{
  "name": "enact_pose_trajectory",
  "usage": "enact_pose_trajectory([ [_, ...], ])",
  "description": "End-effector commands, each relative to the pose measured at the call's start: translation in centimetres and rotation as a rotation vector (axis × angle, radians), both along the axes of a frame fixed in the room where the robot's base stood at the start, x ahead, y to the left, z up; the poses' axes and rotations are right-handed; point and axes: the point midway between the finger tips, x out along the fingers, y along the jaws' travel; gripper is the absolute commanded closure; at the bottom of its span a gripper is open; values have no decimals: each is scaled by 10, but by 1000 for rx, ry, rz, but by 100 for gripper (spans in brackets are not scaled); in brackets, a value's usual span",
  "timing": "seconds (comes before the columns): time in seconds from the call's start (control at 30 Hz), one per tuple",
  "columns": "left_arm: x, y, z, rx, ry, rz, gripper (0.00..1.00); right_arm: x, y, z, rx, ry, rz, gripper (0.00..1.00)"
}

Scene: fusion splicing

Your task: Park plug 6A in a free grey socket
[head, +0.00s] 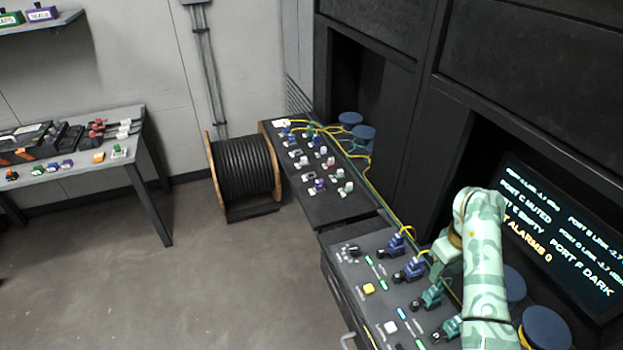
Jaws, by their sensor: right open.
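My right arm comes in at the lower right, and its pale green gripper (441,272) hangs open over the near console, close to the plugs there; its fingertips are hard to make out. Two blue plugs (397,245) and two green plugs (432,294) stand in a row on that console. The labels are too small to read, so I cannot tell which plug is 6A. The farther dark panel (341,207) carries rows of small sockets and plugs in white, grey, blue, green and purple. Which grey sockets there are free is not clear. My left gripper is out of view.
A screen (560,240) with port text stands behind the near console. Yellow cables (366,180) run along the back of the panels. A cable drum (243,168) stands on the floor by the wall. A side table (140,150) holds tools and small coloured parts. The floor at left is clear.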

Motion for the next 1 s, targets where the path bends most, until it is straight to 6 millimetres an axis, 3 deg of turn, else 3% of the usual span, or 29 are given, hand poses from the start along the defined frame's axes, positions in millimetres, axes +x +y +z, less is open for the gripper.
enact_pose_trajectory([
  [0.5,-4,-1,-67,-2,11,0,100,0,1,-74,2,1,-1,53],
  [1.0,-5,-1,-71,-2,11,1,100,0,0,-78,-1,1,-1,53],
])
